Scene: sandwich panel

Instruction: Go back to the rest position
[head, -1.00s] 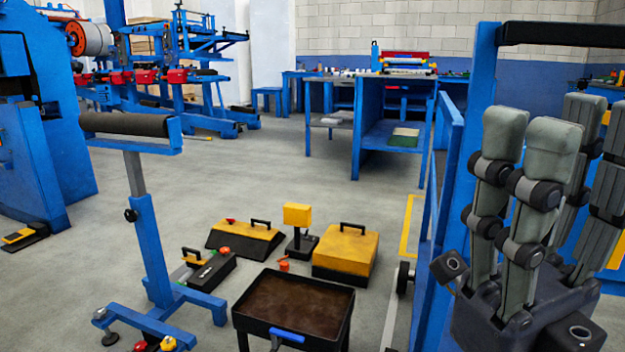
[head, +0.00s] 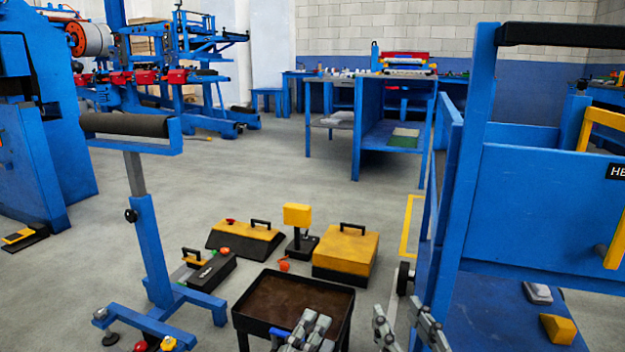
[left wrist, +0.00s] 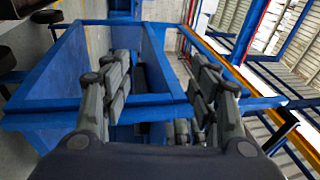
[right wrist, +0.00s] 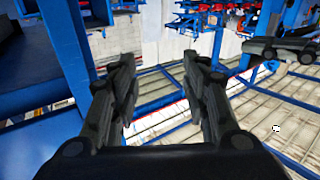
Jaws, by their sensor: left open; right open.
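My left gripper (head: 316,322) is at the bottom edge of the head view, in front of the black tray cart, with its grey fingers pointing up. Its two fingers stand apart with nothing between them in the left wrist view (left wrist: 160,75). My right gripper (head: 402,318) is to its right at the bottom edge, beside the blue trolley, fingers apart. In the right wrist view (right wrist: 160,72) its fingers are also spread and empty. The lower parts of both grippers are cut off in the head view.
A blue trolley (head: 560,195) stands close on the right. The black tray cart (head: 345,303) is at the bottom middle. A blue roller stand (head: 150,240) is on the left. Yellow and black cases (head: 345,248) lie on the floor behind the tray. Open floor lies beyond.

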